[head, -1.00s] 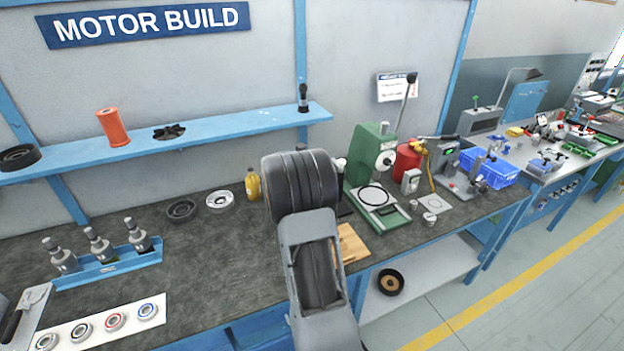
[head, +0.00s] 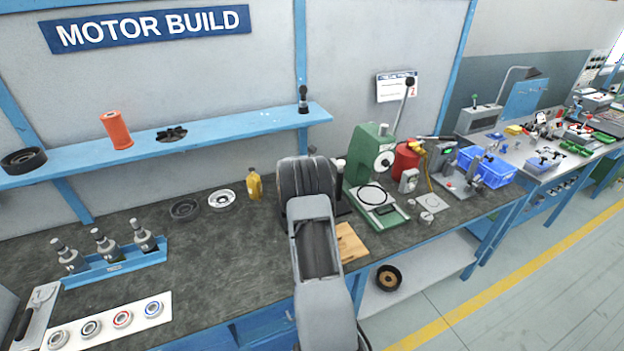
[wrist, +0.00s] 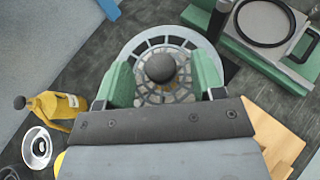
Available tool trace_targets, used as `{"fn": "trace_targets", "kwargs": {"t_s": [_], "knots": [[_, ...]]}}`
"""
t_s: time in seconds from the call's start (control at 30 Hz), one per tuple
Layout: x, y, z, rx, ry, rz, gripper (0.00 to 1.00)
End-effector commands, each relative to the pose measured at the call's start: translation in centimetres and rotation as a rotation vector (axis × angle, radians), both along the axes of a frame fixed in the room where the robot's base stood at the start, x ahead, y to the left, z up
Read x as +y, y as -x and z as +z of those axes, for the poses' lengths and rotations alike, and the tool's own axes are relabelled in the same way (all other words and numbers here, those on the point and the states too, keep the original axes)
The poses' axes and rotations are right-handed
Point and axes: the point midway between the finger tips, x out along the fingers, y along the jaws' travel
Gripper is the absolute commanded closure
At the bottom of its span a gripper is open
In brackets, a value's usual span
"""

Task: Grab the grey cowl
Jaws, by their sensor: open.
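The grey cowl (wrist: 142,46) is a round, light grey part with a slotted grille, seen from above in the wrist view. The near part of the cowl is hidden by the gripper body. I cannot tell whether the fingers touch it. In the head view my arm hides both the cowl and the fingers.
A yellow bottle (head: 254,185) and a silver ring (head: 222,198) stand left of my arm. A green press (head: 370,160) stands close on the right, with a wooden board (head: 350,243) in front of it. The bench middle (head: 215,255) is clear.

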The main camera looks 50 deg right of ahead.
Motion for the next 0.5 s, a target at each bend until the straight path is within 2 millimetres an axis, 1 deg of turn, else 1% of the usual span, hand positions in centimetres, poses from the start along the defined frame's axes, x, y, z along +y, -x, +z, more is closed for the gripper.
{"fn": "trace_targets", "kwargs": {"t_s": [0.23, 0.27, 0.5], "knots": [[-0.10, -0.02, -0.12, 0.000, -0.001, 0.000, 0.38], [-0.10, -0.02, -0.12, 0.000, -0.001, 0.000, 0.40], [-0.08, -0.02, -0.10, 0.000, -0.001, 0.000, 0.63]]}}
